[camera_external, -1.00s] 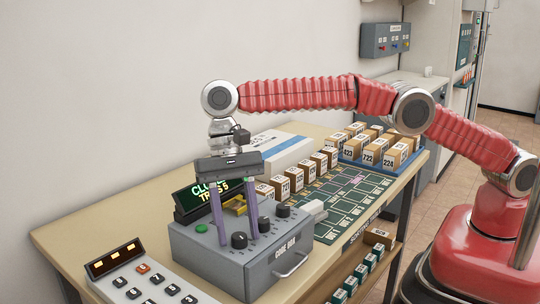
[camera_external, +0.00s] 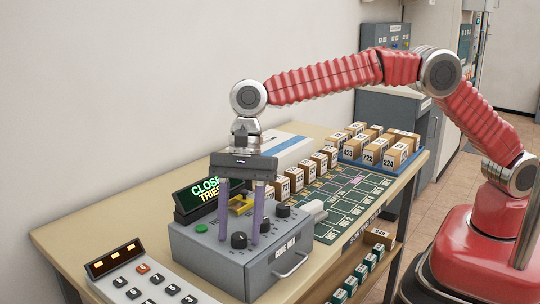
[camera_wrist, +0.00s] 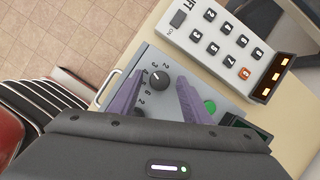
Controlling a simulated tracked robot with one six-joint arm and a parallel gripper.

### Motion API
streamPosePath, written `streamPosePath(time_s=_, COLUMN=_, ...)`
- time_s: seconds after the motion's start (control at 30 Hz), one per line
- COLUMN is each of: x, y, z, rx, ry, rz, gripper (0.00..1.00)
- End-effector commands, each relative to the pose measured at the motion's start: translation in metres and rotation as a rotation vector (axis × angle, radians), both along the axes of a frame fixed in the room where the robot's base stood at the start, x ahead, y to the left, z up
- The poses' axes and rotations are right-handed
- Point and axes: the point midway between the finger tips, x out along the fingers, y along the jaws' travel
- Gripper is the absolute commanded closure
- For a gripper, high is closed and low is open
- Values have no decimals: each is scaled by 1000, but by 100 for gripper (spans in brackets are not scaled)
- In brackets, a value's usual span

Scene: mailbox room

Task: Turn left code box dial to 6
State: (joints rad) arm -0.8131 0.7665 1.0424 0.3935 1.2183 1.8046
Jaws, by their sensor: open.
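The grey code box (camera_external: 215,262) stands on the table, with a row of black dials on its sloped top. The left dial (camera_external: 239,240) is nearest the keypad; it shows as a round black knob (camera_wrist: 159,80) with printed numbers around it in the wrist view. Its exact setting is too small to read. My gripper (camera_external: 240,242) points down, open, its two purple fingers on either side of the left dial. I cannot tell whether they touch it.
A green button (camera_external: 201,228) and a display (camera_external: 197,197) reading "CLOSE" and "TRIES" are behind the fingers. A keypad (camera_external: 150,290) lies left of the box. A metal handle (camera_external: 291,266) juts from the front. Numbered boxes (camera_external: 385,148) stand at the back right.

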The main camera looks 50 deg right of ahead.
Motion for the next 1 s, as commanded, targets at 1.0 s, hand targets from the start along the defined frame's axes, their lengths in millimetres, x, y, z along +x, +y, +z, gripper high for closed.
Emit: streamPosePath(time_s=1.0, x=-3, y=-17, z=40, rx=2, ry=-1, rz=-465, gripper=56)
